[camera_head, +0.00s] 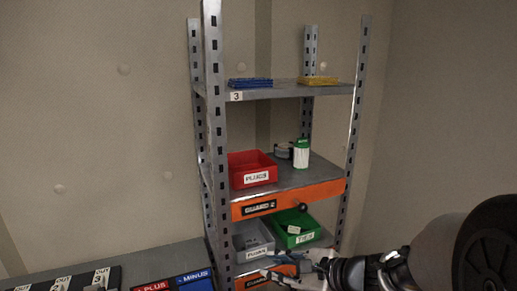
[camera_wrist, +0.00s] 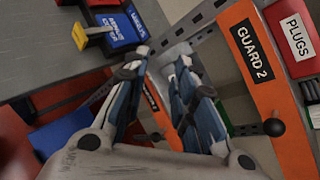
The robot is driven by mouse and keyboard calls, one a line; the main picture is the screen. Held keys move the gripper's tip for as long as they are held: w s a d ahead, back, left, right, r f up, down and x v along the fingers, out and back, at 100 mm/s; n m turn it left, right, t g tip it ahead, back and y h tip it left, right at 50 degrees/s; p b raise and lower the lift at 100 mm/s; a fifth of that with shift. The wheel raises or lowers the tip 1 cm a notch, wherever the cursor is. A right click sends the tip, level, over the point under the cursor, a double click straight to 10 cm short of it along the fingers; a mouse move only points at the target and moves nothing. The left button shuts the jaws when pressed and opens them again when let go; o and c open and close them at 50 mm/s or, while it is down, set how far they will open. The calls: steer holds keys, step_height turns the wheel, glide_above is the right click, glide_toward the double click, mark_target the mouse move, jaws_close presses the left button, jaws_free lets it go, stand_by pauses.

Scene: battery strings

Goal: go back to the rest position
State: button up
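My gripper (camera_head: 292,272) is low in the head view, in front of the bottom shelf. In the wrist view my gripper (camera_wrist: 162,58) shows two blue-and-grey fingers standing apart with nothing between them. The gripper is open and partly covers the lower orange guard (camera_head: 250,284). My dark arm reaches in from the lower right of the head view.
A metal rack (camera_head: 218,130) holds a red PLUGS bin (camera_head: 250,164), the orange GUARD 2 bar (camera_head: 290,201), a grey bin (camera_head: 251,238) and a green bin (camera_head: 296,228). A bench (camera_head: 130,262) with red and blue labelled blocks stands left. The wall is bare.

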steer(key=s+a+r+n+g+h, duration=0.1)
steer(key=s+n+g+h, duration=0.1)
steer(key=s+n, duration=0.55)
steer(key=s+r+n+g+h, duration=0.1)
steer(key=s+r+n+g, duration=0.3)
steer(key=s, duration=0.7)
steer(key=s+d+f+n+t+h, duration=0.1)
steer(key=s+d+n+t+h, duration=0.1)
steer(key=s+d+n+h, duration=0.4)
steer(key=s+d+n, duration=0.1)
steer(key=d+n, duration=0.1)
steer(key=d, duration=0.2)
steer(key=shift+s+d+f+t+h, duration=0.2)
steer(key=shift+d+f+t+h, duration=0.1)
steer(key=shift+f+h, duration=0.1)
steer(key=shift+c, duration=0.5)
